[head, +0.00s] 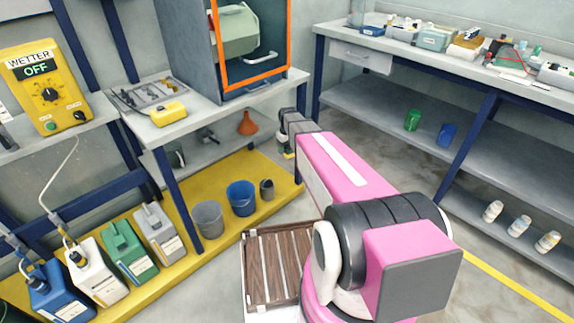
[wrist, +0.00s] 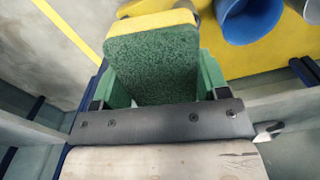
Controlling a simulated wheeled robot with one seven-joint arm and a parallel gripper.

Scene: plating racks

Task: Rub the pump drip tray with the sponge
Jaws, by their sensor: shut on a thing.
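My gripper (wrist: 155,85) is shut on the sponge (wrist: 150,60), which has a dark green scouring face and a yellow edge. In the head view my gripper (head: 288,145) is low beside the end of the bench, partly hidden by my arm. No part is clearly marked as the pump drip tray. A long yellow floor tray (head: 220,228) holds jugs and buckets, and a shallow grey tray (head: 122,103) lies on the bench with metal pieces in it. I cannot tell which one is meant. The sponge appears apart from both.
A blue bucket (head: 241,198) and a grey bucket (head: 208,218) stand on the yellow tray, with several jugs to their left. A yellow block (head: 168,113) lies on the bench. An orange-framed cabinet (head: 253,45) stands above. A slatted brown rack (head: 275,265) is below my arm.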

